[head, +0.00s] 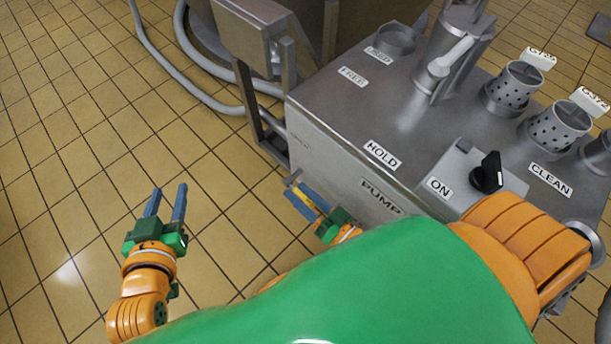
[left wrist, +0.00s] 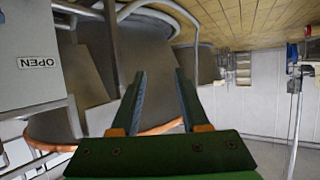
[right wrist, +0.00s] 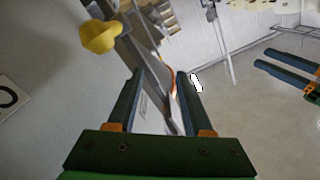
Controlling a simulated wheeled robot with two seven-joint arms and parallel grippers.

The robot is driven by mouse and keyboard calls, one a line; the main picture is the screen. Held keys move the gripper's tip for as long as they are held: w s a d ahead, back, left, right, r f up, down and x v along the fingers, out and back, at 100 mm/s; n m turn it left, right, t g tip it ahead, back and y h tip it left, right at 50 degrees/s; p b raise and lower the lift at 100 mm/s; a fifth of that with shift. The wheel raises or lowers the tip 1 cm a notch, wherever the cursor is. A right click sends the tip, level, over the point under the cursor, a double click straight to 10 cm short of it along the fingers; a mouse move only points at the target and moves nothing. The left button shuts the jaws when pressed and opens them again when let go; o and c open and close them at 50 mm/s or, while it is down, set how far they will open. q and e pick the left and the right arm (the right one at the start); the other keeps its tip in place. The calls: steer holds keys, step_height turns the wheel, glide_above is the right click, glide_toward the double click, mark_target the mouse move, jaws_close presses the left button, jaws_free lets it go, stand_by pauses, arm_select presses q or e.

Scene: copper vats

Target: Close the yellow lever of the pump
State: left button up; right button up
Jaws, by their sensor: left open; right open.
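The pump's lever has a yellow knob (right wrist: 100,36), seen at the upper left of the right wrist view. A grey bar runs beside it and slants down behind my right gripper's fingers. My right gripper (right wrist: 163,76) is open, and the knob lies to the left of its left fingertip, not between the fingers. In the head view my right gripper (head: 299,195) is by the front face of the pump cabinet (head: 335,165), partly hidden by my own arm. I cannot tell whether it touches the lever. My left gripper (head: 166,205) is open and empty over the floor at the left.
The cabinet top carries a black knob (head: 487,172) by the ON label and perforated cups (head: 559,127) at the right. Grey hoses (head: 188,90) and a metal vat stand are behind. The tiled floor (head: 80,150) at the left is clear.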

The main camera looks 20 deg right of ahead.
arm_select(q)
steer(key=s+a+f+g+y+p, duration=0.2)
steer(key=s+a+f+g+p, duration=0.2)
steer(key=s+f+g, duration=0.6)
step_height(320, 180, down, 5)
steer(key=s, duration=0.3)
steer(key=shift+n, duration=0.3)
arm_select(e)
steer(key=s+a+r, duration=0.3)
steer(key=s+r, duration=0.2)
steer(key=s, duration=0.4)
steer(key=shift+s+a+r, duration=0.25)
steer(key=shift+s+r, duration=0.05)
steer(key=shift+s, duration=0.05)
